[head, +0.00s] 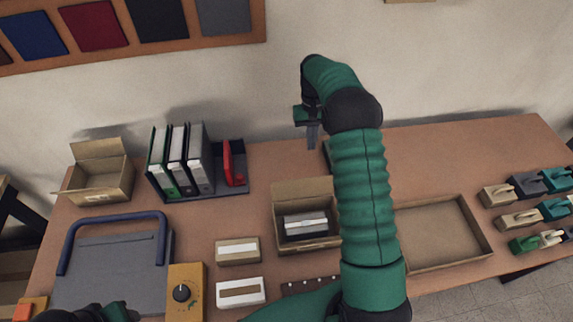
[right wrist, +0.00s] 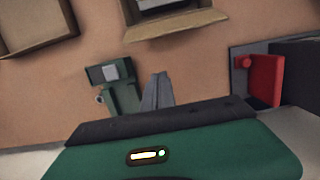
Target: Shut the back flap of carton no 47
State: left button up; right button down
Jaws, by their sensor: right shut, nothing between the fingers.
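An open carton (head: 307,243) stands mid-table with a grey box with a pale band (head: 306,224) inside. Its back flap (head: 302,189) stands up. No number is readable on it. A second open carton (head: 103,187) is at the back left, its back flap raised. My right gripper (head: 312,137) is shut and empty, pointing down behind the middle carton, apart from the flap. In the right wrist view its fingertips (right wrist: 157,90) are together, with the carton flap (right wrist: 175,24) beyond them. At the bottom left, part of my left gripper (head: 100,313) shows; its fingers are not clear.
Binders (head: 182,160) and a red folder (head: 234,163) stand left of my right gripper. A green device (right wrist: 120,88) lies close beside its fingers. A shallow tray (head: 440,265) is right of the carton, partly behind my right arm. Two small boxes (head: 238,251) lie left of the carton.

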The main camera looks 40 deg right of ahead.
aim_at(302, 188)
jog(key=s+a+f+p, duration=0.2)
jog(key=s+f+p, duration=0.2)
jog(key=f, duration=0.3)
jog(key=shift+s+a+f, duration=0.3)
jog(key=shift+a+f, duration=0.05)
jog(key=shift+f, duration=0.05)
jog(key=shift+w, duration=0.1)
jog(key=shift+f, duration=0.1)
